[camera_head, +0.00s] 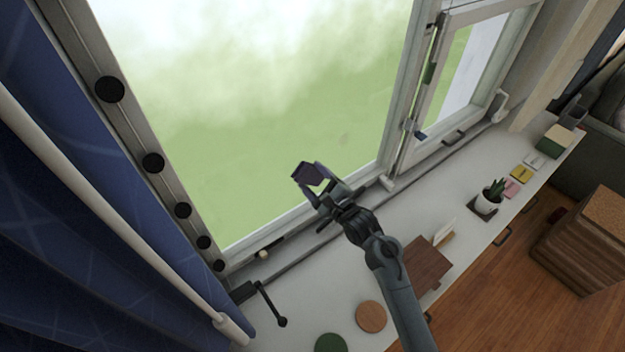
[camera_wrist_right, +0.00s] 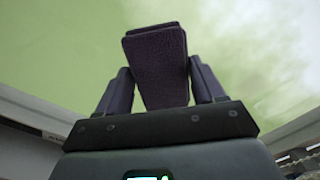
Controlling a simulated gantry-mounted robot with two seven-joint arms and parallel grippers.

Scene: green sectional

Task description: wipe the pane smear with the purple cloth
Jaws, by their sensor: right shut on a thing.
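The purple cloth (camera_head: 304,173) is a folded dark pad held at the tips of my right gripper (camera_head: 313,178). The right wrist view also shows the cloth (camera_wrist_right: 160,68) between the two fingers, in front of the green pane. The large window pane (camera_head: 250,120) fills the upper middle of the head view. I cannot tell whether the cloth touches the glass. My left gripper is not in view.
A white sill counter (camera_head: 300,295) runs below the window, with round coasters (camera_head: 371,316), a brown board (camera_head: 426,262) and a potted plant (camera_head: 489,195). An open casement (camera_head: 450,90) stands at right. A blue curtain (camera_head: 90,220) hangs at left.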

